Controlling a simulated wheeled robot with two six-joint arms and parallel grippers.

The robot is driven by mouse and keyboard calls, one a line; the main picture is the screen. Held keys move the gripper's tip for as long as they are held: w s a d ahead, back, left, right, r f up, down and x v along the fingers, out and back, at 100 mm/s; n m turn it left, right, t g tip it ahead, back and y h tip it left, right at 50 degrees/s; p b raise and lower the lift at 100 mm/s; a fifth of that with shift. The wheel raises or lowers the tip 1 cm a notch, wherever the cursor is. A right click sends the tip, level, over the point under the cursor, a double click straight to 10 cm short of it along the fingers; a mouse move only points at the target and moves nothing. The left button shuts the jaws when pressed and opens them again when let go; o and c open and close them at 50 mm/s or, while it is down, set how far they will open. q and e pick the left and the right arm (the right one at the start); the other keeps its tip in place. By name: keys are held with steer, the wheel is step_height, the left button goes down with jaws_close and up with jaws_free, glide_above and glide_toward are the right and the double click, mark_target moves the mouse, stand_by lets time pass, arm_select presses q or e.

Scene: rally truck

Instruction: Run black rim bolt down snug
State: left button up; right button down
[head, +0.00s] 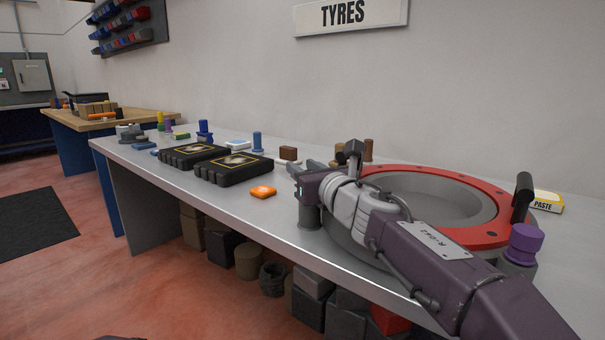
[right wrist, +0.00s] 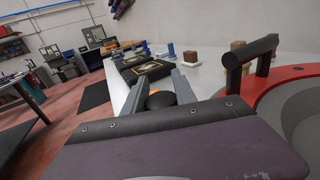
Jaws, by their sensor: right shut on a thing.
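My right gripper (head: 306,180) reaches in over the front left of the red-rimmed wheel ring. In the right wrist view its two grey fingers (right wrist: 160,88) are shut on a round black top (right wrist: 160,101), which seems to be the black rim bolt. A dark grey cylinder (head: 309,214) stands upright below the gripper in the head view, near the bench edge. The wheel's red rim (head: 478,234) lies flat with small holes around it. How far the bolt is down is hidden by the gripper. My left gripper is not in view.
A purple-capped grey post (head: 523,243) stands beside the rim at the right. Black handles (head: 523,190) rise from the rim. A paste box (head: 547,201) sits behind.

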steer(key=d+m+g+h+p, duration=0.1)
steer(key=m+g+h+p, duration=0.1)
steer(key=m+h+p, duration=0.3)
steer(key=d+m+g+h+p, duration=0.1)
steer(key=m+h+p, duration=0.5)
steer(key=p, duration=1.1)
steer(key=s+d+m+g+h+p, duration=0.1)
steer(key=d+m+g+h+p, duration=0.1)
steer(key=m+h+p, duration=0.4)
steer(key=shift+r+g+h+p, duration=0.1)
steer(key=shift+g+h+p, duration=0.35)
steer(key=shift+h+p, duration=1)
steer(key=shift+r+g+h+p, duration=0.1)
steer(key=shift+g+h+p, duration=0.35)
steer(key=shift+h+p, duration=1)
steer(key=shift+f+h+b, duration=0.1)
steer(key=shift+h+b, duration=0.3)
steer(key=shift+b, duration=0.05)
steer(key=c, duration=1)
jaws_free()
